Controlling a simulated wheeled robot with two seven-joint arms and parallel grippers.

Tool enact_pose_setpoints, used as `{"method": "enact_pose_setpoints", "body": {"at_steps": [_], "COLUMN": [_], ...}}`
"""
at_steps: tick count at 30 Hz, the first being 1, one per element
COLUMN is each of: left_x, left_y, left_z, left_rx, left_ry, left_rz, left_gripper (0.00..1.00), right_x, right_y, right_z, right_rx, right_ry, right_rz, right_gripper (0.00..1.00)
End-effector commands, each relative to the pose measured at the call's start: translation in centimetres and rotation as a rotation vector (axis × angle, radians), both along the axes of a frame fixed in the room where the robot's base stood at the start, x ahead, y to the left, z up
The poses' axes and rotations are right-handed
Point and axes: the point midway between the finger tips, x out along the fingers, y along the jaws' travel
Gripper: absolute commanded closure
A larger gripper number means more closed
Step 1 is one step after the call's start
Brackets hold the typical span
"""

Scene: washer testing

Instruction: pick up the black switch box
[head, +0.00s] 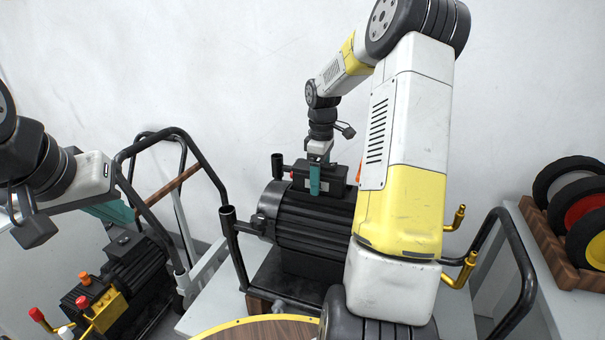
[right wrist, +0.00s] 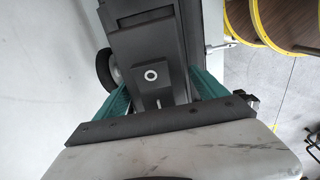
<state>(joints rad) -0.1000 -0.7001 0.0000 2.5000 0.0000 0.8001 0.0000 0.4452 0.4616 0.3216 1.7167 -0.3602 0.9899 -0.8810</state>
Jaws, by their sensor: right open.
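The black switch box (head: 335,178) sits on top of a large black ribbed motor (head: 305,222) in the head view, partly hidden by my right gripper. My right gripper (head: 316,180) points down at the box, with a teal finger in front of its near side. In the right wrist view the dark box (right wrist: 150,76), with a white ring on its face, lies between the two spread teal fingers of the right gripper (right wrist: 160,88). I cannot tell whether the fingers touch it. My left gripper (head: 108,211) is at the left, away from the box; its opening is unclear.
Black tubular rails (head: 240,255) stand around the motor. My right arm hides part of its right side. A wooden rack (head: 540,235) with several wheels is at the right. A second motor (head: 125,270) stands lower left. A yellow-rimmed round wooden top (head: 265,328) is in front.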

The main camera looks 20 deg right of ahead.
Motion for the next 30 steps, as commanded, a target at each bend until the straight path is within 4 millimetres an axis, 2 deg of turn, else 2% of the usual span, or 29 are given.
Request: {"method": "enact_pose_setpoints", "body": {"at_steps": [6, 7, 19, 26, 30], "left_x": [0.0, 0.0, 0.0, 0.0, 0.0], "left_y": [0.0, 0.0, 0.0, 0.0, 0.0], "left_z": [0.0, 0.0, 0.0, 0.0, 0.0], "left_rx": [0.000, 0.000, 0.000, 0.000, 0.000], "left_ry": [0.000, 0.000, 0.000, 0.000, 0.000], "left_rz": [0.000, 0.000, 0.000, 0.000, 0.000], "left_gripper": [1.00, 1.00, 1.00, 1.00, 1.00], "right_x": [0.0, 0.0, 0.0, 0.1, 0.2], "right_y": [0.0, 0.0, 0.0, 0.0, 0.0], "right_z": [-0.1, -0.1, -0.1, 0.1, 1.4], "right_rx": [-0.001, -0.001, -0.001, -0.001, -0.002], "right_ry": [-0.001, -0.001, -0.001, -0.003, -0.006], "right_rz": [0.000, 0.000, 0.000, 0.000, 0.001], "right_gripper": [0.18, 0.22, 1.00, 1.00, 1.00]}}
